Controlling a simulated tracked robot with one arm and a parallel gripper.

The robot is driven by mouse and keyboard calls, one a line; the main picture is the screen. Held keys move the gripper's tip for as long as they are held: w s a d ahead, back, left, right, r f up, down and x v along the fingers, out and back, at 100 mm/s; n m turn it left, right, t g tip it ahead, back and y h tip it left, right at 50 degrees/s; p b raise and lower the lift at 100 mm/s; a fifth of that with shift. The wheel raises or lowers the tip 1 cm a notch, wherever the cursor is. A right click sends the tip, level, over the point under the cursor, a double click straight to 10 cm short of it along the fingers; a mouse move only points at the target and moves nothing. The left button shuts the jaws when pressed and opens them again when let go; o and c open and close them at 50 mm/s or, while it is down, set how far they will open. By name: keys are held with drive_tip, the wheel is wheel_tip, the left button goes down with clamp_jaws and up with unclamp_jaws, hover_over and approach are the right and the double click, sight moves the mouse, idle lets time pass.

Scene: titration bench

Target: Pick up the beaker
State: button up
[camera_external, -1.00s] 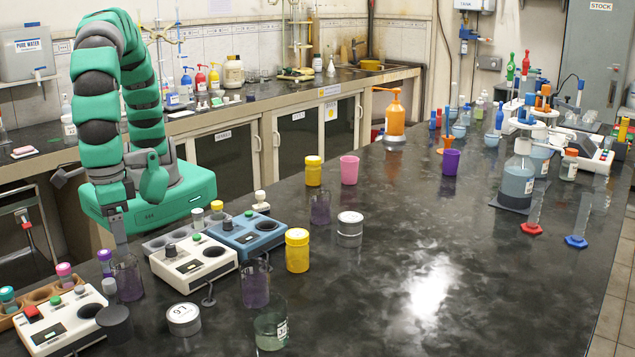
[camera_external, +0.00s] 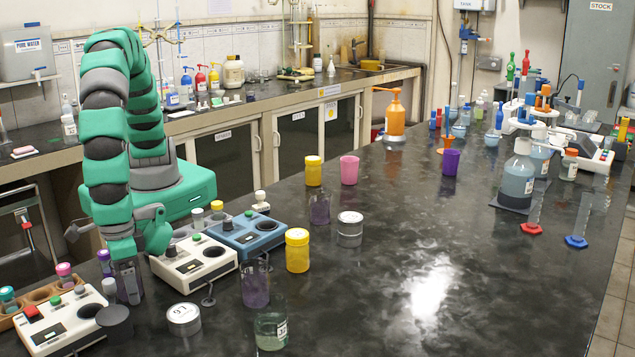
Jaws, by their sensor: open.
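My gripper (camera_external: 128,290) points down at the left front of the bench, with its jaws open. It is at a clear beaker of purple liquid (camera_external: 133,286), beside the white device at the front left. The gripper covers much of this beaker, and I cannot tell whether the fingers touch it. Another beaker of purple liquid (camera_external: 256,288) stands to the right, and one more (camera_external: 320,208) stands farther back. A beaker of pale greenish liquid (camera_external: 270,330) with a label stands at the front.
White devices (camera_external: 195,262) and a blue one (camera_external: 246,236) stand close to my gripper. A purple-capped vial (camera_external: 104,262), a dark cylinder (camera_external: 115,322) and a lidded tin (camera_external: 184,318) are near it. Yellow jars (camera_external: 297,250) stand to the right. The bench's right front is clear.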

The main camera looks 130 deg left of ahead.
drive_tip(key=c, duration=1.1)
drive_tip(key=shift+r, duration=0.15)
drive_tip(key=shift+r, duration=1.65)
drive_tip(key=s+a, duration=0.3)
drive_tip(key=s, duration=0.1)
drive_tip(key=s+a+r, duration=0.1)
drive_tip(key=s+a, duration=0.2)
drive_tip(key=s, duration=0.1)
drive_tip(key=s+a, duration=0.3)
drive_tip(key=s, duration=0.2)
drive_tip(key=shift+s+r+b, duration=0.1)
drive_tip(key=shift+r+b, duration=0.15)
drive_tip(key=shift+b, duration=0.05)
